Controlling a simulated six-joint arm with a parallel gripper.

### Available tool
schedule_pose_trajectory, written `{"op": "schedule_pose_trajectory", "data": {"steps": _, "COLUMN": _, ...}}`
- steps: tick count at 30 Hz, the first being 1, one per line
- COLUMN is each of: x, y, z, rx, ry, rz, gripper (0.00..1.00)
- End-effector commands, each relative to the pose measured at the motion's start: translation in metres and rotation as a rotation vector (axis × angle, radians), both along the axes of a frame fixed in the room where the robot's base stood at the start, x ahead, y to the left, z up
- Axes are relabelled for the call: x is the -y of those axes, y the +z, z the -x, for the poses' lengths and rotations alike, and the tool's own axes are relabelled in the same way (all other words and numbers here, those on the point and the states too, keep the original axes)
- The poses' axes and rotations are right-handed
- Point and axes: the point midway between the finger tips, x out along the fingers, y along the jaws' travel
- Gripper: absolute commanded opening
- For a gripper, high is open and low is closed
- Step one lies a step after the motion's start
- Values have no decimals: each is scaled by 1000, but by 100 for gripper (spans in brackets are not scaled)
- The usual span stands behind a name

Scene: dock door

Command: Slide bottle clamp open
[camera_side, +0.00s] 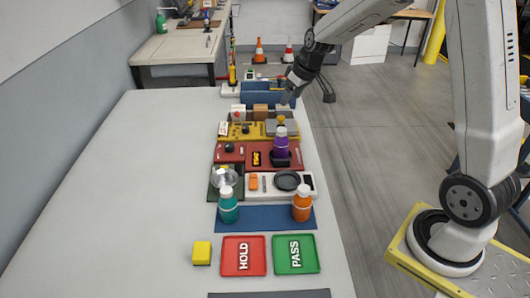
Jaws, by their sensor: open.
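A purple bottle with a white cap (281,143) stands upright on the red panel (232,168). A dark holder (284,162), which looks like the bottle clamp, is around its lower part. Whether its jaw is apart from the bottle is too small to tell. My gripper (288,98) is beyond the bottle, above the far end of the row of panels near the blue bin. It points down, is open and appears empty. Its fingertips are small and hard to make out.
A teal bottle (228,208) and an orange bottle (302,205) stand on a blue mat. Nearer are a red HOLD tray (243,268), a green PASS tray (295,266) and a yellow block (202,252). The table's left side (130,200) is clear.

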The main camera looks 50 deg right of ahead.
Motion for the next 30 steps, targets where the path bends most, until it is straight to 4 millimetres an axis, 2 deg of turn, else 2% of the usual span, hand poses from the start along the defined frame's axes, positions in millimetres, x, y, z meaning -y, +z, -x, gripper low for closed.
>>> {"op": "schedule_pose_trajectory", "data": {"steps": 11, "x": 0, "y": -9, "z": -3, "rx": -1, "ry": 0, "rz": 0, "gripper": 70}}
{"op": "schedule_pose_trajectory", "data": {"steps": 30, "x": -1, "y": -66, "z": -27, "rx": -2, "ry": 1, "rz": 0, "gripper": 70}}
